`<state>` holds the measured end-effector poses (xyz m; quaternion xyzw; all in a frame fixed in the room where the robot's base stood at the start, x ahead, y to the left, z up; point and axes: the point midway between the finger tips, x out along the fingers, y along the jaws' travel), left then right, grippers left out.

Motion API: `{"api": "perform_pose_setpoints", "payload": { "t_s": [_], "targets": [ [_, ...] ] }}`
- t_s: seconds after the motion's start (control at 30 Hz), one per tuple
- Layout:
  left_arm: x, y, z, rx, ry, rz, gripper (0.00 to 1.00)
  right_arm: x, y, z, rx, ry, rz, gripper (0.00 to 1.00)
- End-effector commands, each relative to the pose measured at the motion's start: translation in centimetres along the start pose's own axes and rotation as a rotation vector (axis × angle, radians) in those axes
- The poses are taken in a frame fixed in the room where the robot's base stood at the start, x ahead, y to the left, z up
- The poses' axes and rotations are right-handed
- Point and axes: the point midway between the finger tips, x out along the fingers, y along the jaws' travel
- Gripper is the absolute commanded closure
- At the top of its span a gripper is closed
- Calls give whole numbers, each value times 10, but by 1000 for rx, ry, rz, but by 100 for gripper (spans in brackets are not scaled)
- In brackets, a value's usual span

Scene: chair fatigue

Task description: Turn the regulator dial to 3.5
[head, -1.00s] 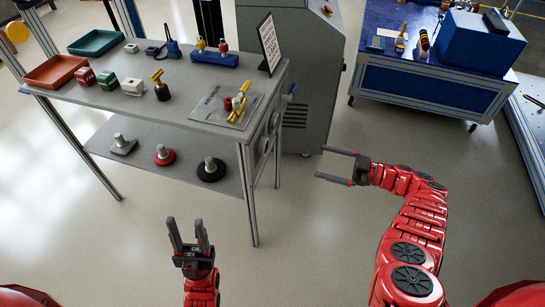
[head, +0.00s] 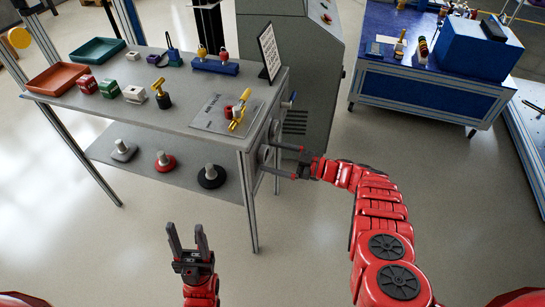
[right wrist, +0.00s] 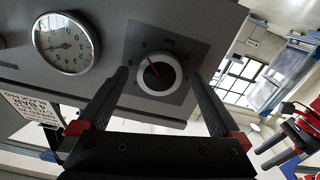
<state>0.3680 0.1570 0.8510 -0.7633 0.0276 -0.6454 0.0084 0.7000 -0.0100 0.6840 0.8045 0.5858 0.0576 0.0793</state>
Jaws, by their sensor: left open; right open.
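The regulator dial (right wrist: 158,74) is a dark knob with a white ring and a red pointer line. It sits on a dark square plate in the right wrist view, and the pointer leans to the upper left. Its scale marks are too small to read. My right gripper (head: 267,159) is open at the bench's right end panel. In the right wrist view its fingertips appear on either side of the dial, without clear contact. A round gauge (right wrist: 66,42) with a white face is left of the dial. My left gripper (head: 187,232) is open and empty in front of the bench.
The grey bench (head: 125,85) holds trays, small blocks and a plate with a brass valve (head: 238,118). A grey cabinet (head: 300,60) stands behind. Open floor lies right of the bench.

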Motion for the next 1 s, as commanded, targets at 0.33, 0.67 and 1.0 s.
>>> {"api": "perform_pose_setpoints", "payload": {
  "t_s": [0.33,0.67,1.0],
  "targets": [
    [0,0,0,0,0,0,50,5,0,0,0,0,1,0],
    [0,0,0,0,0,0,50,5,0,0,0,-1,0,58],
    [0,0,0,0,0,0,50,5,0,1,-11,-1,0,82]
  ]
}}
